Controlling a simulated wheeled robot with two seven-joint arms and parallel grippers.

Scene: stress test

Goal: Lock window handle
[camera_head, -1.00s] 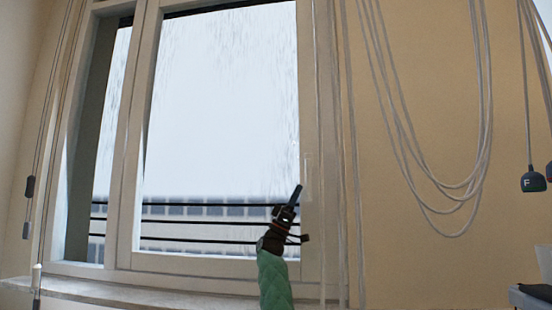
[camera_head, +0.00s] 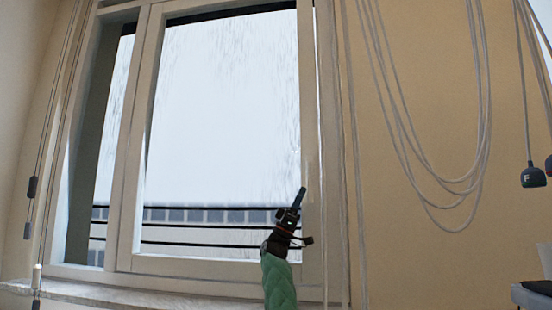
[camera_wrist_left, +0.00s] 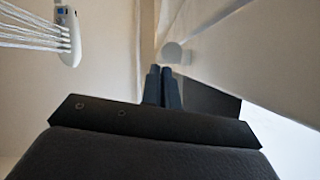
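The window sash (camera_head: 131,200) has a pale frame around bright glass. A faint pale upright shape, which looks like the window handle (camera_head: 309,173), is on its right stile. In the left wrist view a pale round knob, likely part of the handle (camera_wrist_left: 174,53), sits just beyond the fingertips. My left gripper (camera_head: 301,192) is at the lower right of the sash, beside the handle; I cannot tell whether it touches. Its dark fingers (camera_wrist_left: 160,70) lie close together with nothing visible between them. My right gripper is not in view.
A stone sill (camera_head: 110,294) runs below the window. Loops of grey cable (camera_head: 430,190) hang on the wall at right, and a dark hanging plug (camera_head: 533,176) is farther right. A white device with several cords (camera_wrist_left: 68,35) shows in the left wrist view.

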